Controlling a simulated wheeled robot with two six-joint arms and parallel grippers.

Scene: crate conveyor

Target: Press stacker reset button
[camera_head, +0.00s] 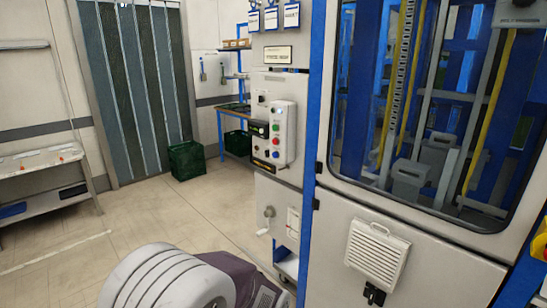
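A light grey control box (290,134) with a vertical row of small buttons is mounted on the narrow cabinet front, near the middle of the head view. A red button (276,142) is in the lower part of the row, with a blue-looking button (276,155) below it. The labels are too small to read, so I cannot tell which button is the stacker reset. Neither of my grippers is in view, and nothing touches the control box.
The stacker cabinet (375,205) with a large window fills the right side, behind a blue post (313,160). A crank handle (265,222) sticks out below the control box. A green crate (187,160) stands by the strip curtain (130,90). The floor at left is mostly clear.

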